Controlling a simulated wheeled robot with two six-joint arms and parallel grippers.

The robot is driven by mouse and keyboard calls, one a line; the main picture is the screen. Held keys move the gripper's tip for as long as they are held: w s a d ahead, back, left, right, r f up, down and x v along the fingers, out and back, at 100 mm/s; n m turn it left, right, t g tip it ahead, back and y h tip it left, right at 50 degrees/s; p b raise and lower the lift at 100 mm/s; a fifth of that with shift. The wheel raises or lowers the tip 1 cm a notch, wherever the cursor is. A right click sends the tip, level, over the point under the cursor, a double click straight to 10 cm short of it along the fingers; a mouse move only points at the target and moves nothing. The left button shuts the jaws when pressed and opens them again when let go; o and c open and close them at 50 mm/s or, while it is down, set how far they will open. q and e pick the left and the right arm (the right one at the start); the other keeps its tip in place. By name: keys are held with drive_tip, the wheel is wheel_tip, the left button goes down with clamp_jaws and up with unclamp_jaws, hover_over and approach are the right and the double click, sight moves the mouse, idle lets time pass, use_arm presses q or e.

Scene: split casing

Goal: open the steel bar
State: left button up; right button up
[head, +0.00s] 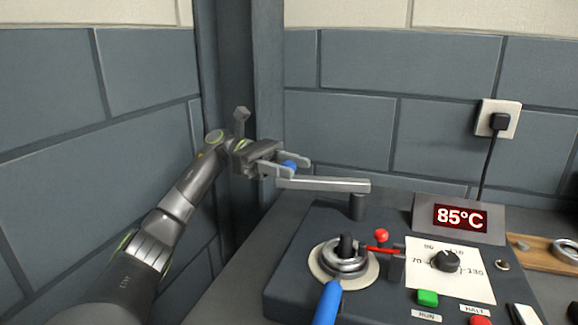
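The steel bar (325,184) is a flat grey arm on a short dark post (357,206) at the back of the dark machine casing. It points left from the post, its free end out past the casing's left edge. A blue knob (290,165) shows above that free end. My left gripper (289,166) has its two grey fingers on either side of the knob. The knob appears to fill the gap, so the gripper looks shut on it. The knob's lower part is hidden by the near finger. My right gripper is not in view.
The casing top carries a metal ring (343,259) with a blue handle (327,304), a red-knobbed lever (381,237), a dial (446,261), a green button (428,298) and an 85°C display (460,218). A wooden board (545,252) lies right. Walls stand close behind and left.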

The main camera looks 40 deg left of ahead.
use_arm(q)
drive_tip(key=shift+a, duration=0.45)
drive_tip(key=a, duration=0.6)
drive_tip(key=shift+a+b, duration=0.3)
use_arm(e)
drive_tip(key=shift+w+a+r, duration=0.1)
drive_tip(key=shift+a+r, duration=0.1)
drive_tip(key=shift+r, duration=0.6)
